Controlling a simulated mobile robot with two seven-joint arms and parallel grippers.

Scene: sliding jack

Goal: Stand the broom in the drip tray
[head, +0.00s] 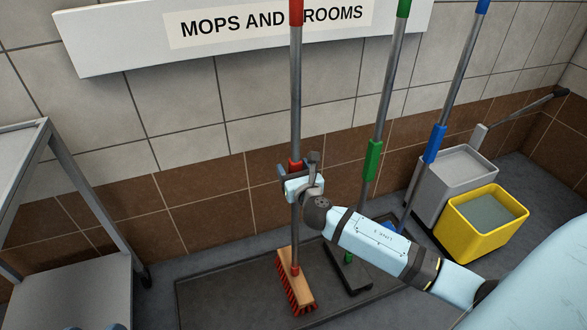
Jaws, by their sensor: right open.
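The broom has a grey pole (295,90), red grips and a wooden head (294,278) with red bristles. It stands upright, its head over the dark drip tray (225,290) and seemingly resting on it; the exact contact is hard to tell. My right gripper (297,172) is open at the broom's lower red grip, with its fingers to either side of the pole. Whether a finger touches the pole cannot be told.
A green-gripped tool (373,160) and a blue-gripped tool (434,143) stand to the right, partly behind my right arm. A grey and yellow mop bucket (475,240) stands farther right. A metal cart (70,290) is at left. A sign (120,45) hangs on the tiled wall.

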